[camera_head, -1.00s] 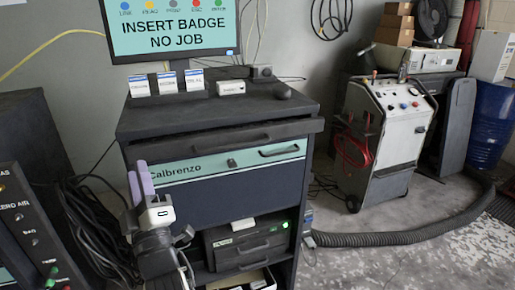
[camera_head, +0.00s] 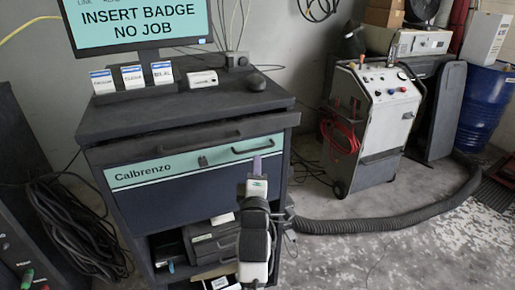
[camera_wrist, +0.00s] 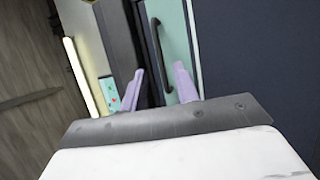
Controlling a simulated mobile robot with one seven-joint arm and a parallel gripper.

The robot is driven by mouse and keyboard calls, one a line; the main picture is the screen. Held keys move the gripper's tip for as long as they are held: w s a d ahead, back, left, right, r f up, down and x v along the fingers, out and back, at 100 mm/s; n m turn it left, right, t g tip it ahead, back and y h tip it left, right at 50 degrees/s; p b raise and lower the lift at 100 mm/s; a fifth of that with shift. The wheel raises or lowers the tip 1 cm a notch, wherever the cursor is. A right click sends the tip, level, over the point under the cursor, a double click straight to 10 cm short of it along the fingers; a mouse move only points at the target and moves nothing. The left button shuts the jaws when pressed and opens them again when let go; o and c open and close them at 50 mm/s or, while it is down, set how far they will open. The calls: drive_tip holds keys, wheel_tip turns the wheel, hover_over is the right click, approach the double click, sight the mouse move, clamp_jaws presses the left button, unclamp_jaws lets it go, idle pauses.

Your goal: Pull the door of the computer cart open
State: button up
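The computer cart (camera_head: 185,120) is a dark cabinet with a monitor on top. Its door (camera_head: 165,195) is a dark blue panel with a teal strip lettered "Calbrenzo" across its top, and it looks closed. My gripper (camera_head: 257,165) is in front of the door's right part, just below the handle.
Below the door is an open shelf with a dark printer-like box (camera_head: 210,240). A grey wheeled machine (camera_head: 375,125) stands to the right, with a ribbed hose (camera_head: 385,225) on the floor. Coiled cables (camera_head: 75,235) lie left. The floor front right is clear.

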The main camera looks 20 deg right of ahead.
sight(257, 153)
drive_tip(key=p+x, duration=0.1)
drive_tip(key=x, duration=0.5)
drive_tip(key=shift+c, duration=0.2)
clamp_jaws()
